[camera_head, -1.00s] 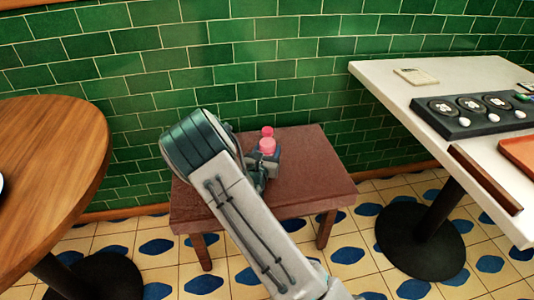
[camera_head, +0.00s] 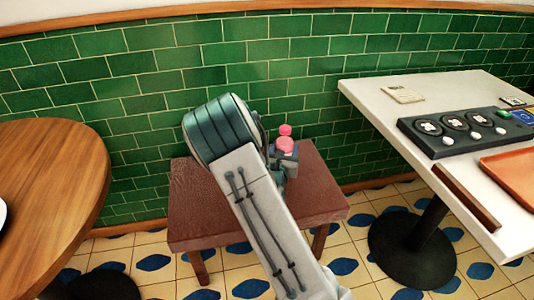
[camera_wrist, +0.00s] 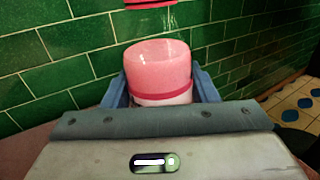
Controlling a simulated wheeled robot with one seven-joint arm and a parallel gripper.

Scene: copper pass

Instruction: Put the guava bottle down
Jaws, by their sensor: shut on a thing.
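The guava bottle (camera_head: 285,147) is pink, with a smaller pink part on top. My gripper (camera_head: 281,160) is shut on it, largely hidden behind my arm in the head view. In the wrist view the bottle (camera_wrist: 158,67) stands about upright between the blue fingers (camera_wrist: 162,88), with a darker red band around it. A red piece shows at the top edge there. The bottle is over the low brown table (camera_head: 195,205). Its base is hidden, so I cannot tell whether it touches the top.
A round wooden table (camera_head: 50,180) stands at left. A white table (camera_head: 410,115) at right holds a dark tray with several round items (camera_head: 465,130), an orange tray (camera_head: 515,170) and a card (camera_head: 403,94). The green tiled wall (camera_head: 330,60) is close behind. The brown table's left part is bare.

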